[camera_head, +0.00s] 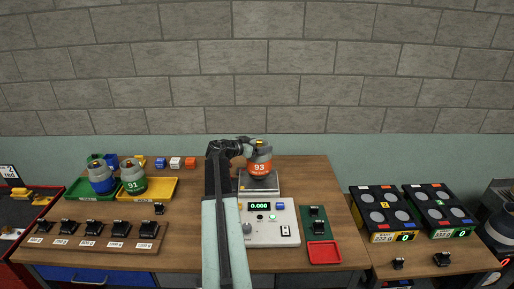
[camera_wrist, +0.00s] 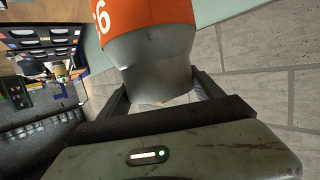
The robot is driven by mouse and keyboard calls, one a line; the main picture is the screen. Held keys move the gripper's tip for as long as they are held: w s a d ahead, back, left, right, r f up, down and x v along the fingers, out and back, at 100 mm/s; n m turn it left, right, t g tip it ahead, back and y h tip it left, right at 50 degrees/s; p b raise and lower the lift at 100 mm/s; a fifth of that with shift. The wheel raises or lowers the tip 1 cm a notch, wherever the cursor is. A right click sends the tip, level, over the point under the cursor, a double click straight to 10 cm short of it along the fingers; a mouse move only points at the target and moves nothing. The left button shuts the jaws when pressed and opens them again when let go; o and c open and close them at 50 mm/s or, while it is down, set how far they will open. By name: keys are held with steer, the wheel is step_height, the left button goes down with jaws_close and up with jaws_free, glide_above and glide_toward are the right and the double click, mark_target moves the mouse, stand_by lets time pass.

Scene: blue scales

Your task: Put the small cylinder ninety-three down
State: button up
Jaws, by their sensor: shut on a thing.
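The small cylinder ninety-three (camera_head: 259,163) is orange and grey with a white "93" on its side. My gripper (camera_head: 249,146) is shut on it near its top, and it looks upright. It is over the metal pan (camera_head: 260,188) of the white bench scale (camera_head: 270,234), whose display reads 0.000. I cannot tell whether a small gap separates its base from the pan. In the wrist view the cylinder (camera_wrist: 150,55) lies between the two fingers, its orange band and grey end showing; part of it is cut off by the frame's top edge.
Several black weights sit on a wooden board (camera_head: 70,243). A red tray (camera_head: 324,253) is right of the scale. Black units (camera_head: 385,213) stand on the right table.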

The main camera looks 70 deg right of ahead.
steer(key=shift+w+a+f+b, duration=0.1)
steer(key=shift+f+b, duration=0.9)
steer(key=shift+f, duration=0.45)
steer(key=shift+f, duration=0.15)
steer(key=o, duration=2.1)
steer(key=shift+r, duration=0.2)
steer(key=shift+a+r, duration=0.15)
steer(key=shift+a, duration=0.2)
steer(key=p+v, duration=0.3)
steer(key=v, duration=0.8)
steer(key=shift+a, duration=0.15)
